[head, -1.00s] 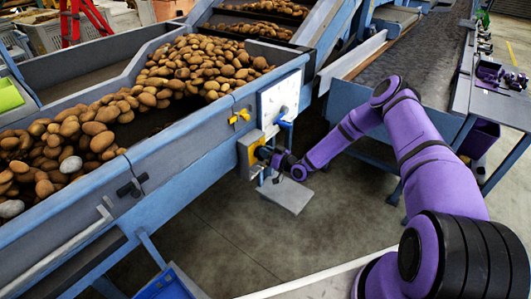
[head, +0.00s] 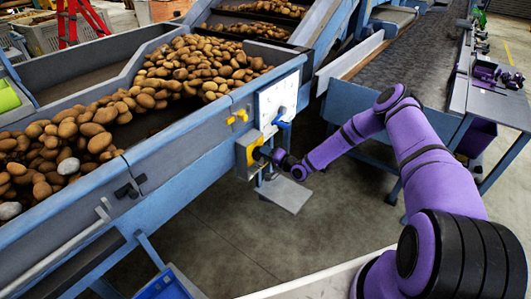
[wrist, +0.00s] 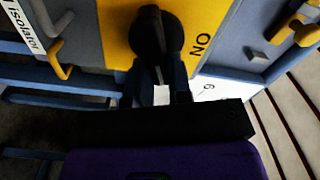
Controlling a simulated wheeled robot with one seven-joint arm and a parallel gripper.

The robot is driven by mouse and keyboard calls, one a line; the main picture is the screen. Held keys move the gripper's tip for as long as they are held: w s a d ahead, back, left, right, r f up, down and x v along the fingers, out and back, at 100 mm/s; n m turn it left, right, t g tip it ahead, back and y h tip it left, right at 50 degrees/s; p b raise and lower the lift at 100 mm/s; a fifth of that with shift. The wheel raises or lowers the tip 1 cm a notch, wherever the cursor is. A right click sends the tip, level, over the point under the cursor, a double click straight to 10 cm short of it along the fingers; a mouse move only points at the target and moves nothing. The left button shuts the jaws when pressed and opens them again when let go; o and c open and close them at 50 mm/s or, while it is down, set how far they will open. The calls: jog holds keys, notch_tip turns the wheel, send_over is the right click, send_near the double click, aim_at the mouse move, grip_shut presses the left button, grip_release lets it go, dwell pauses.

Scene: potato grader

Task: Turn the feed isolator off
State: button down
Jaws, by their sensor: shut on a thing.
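The feed isolator is a grey box with a yellow plate (head: 250,150) on the side of the blue hopper. Its black rotary knob (wrist: 152,32) shows in the wrist view, on the yellow plate (wrist: 118,30). The word ON is printed to the right of the knob, and a label reading "Isolator" (wrist: 22,28) lies at the left. My gripper (wrist: 161,76) is shut on the lower end of the knob's bar, one finger on each side. In the head view my gripper (head: 264,154) meets the box, and my wrist partly hides the knob.
The hopper (head: 185,145) holds many potatoes. A white panel (head: 278,98) with a blue handle (head: 282,124) is just above the isolator. Yellow knobs (head: 238,116) sit to its upper left. A grey plate (head: 285,194) juts out below.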

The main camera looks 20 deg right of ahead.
jog(key=shift+d+f+m, duration=0.1)
jog(key=shift+f+m, duration=0.05)
jog(key=shift+m, duration=0.95)
jog(key=shift+d+f+m, duration=0.1)
jog(key=shift+f+m, duration=0.05)
jog(key=shift+m, duration=0.95)
jog(key=c, duration=1)
grip_release()
jog(key=shift+c, duration=0.2)
jog(key=shift+a, duration=0.1)
jog(key=v, duration=1)
jog(key=shift+s+d, duration=0.25)
jog(key=shift+s, duration=0.05)
